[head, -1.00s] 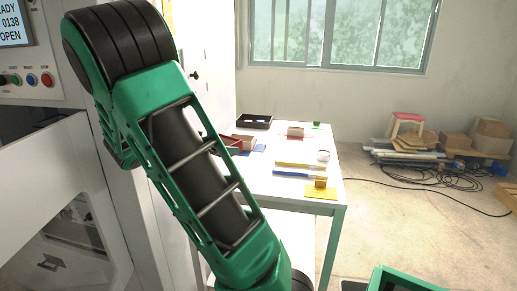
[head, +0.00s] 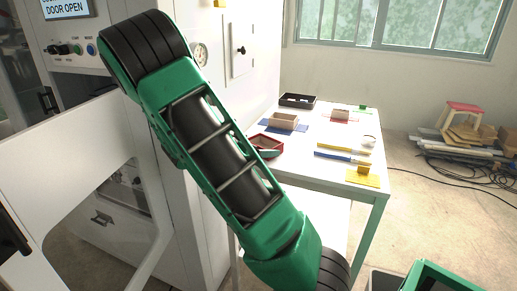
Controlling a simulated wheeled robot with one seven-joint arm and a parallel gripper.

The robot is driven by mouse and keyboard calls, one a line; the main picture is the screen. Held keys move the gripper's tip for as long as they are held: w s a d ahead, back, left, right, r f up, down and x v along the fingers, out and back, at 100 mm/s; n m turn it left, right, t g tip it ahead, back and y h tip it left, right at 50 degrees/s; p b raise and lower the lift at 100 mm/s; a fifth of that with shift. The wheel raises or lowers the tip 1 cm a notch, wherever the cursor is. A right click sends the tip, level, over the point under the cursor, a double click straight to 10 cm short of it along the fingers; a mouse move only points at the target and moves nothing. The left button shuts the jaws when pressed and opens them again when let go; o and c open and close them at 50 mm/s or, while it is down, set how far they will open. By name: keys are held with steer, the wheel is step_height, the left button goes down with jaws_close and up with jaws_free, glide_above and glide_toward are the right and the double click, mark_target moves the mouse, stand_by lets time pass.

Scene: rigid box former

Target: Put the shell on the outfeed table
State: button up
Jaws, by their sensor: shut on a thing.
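The shell, a small open red box with a dark grey inside (head: 260,140), shows just right of my green and black arm in the head view. It appears in front of the left side of the white outfeed table (head: 318,160). My gripper (head: 269,153) is mostly hidden; only a small green part shows against the shell, and it is shut on it. I cannot tell the gap between shell and tabletop.
A tan box (head: 284,121) sits on a blue mat, with a black tray (head: 298,100) behind it. A yellow block (head: 364,171), blue and yellow strips and a white round thing (head: 369,141) stand right. The white machine (head: 205,150) with its open door is left.

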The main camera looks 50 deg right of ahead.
steer(key=o, duration=0.7)
steer(key=shift+o, duration=0.2)
steer(key=v, duration=1.2)
steer(key=shift+f, duration=0.1)
